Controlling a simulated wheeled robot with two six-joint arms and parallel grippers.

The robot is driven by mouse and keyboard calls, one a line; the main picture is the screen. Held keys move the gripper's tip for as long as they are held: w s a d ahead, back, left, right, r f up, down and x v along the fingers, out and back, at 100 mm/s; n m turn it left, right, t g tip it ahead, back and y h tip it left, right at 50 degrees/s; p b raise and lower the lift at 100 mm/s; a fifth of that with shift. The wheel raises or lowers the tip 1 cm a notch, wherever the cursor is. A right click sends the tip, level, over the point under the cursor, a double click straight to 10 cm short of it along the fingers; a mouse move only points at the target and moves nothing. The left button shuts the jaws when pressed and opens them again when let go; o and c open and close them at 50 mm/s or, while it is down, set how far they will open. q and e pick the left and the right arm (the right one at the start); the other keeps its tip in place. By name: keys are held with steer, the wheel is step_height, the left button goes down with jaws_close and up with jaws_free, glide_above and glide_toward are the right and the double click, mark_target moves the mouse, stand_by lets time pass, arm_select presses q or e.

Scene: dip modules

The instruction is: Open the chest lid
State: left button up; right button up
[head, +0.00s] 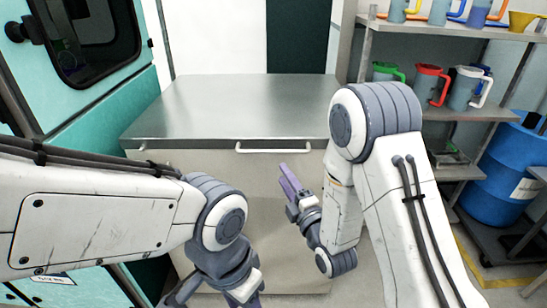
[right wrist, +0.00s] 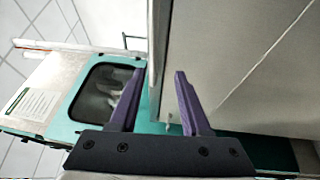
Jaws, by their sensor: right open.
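The chest (head: 245,195) stands ahead in the head view, with a flat grey metal lid (head: 225,105) lying closed on it. A long white handle (head: 273,147) runs along the lid's front edge. My right gripper (head: 290,183) is open and empty in front of the chest, a little below and right of the handle's middle. The right wrist view shows its two purple fingers apart (right wrist: 158,72), with a large grey panel (right wrist: 225,60) beside them that looks like the chest.
A teal machine (head: 105,108) with a dark window stands close on the left. On the right are a shelf (head: 440,30) with colored jugs and a blue barrel (head: 500,175). The lid's top is clear.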

mark_target(275, 153)
steer(key=shift+n+t, duration=0.3)
steer(key=shift+t, duration=0.1)
steer(key=x, duration=0.3)
steer(key=p+x, duration=0.1)
steer(key=x, duration=0.1)
steer(key=p+x, duration=0.1)
steer(key=x, duration=0.2)
steer(key=shift+w+d+r, duration=0.2)
steer(key=shift+w+r, duration=0.1)
steer(key=shift+w, duration=0.1)
steer(key=shift+w+a, duration=0.25)
steer(key=shift+w, duration=0.3)
jaws_close()
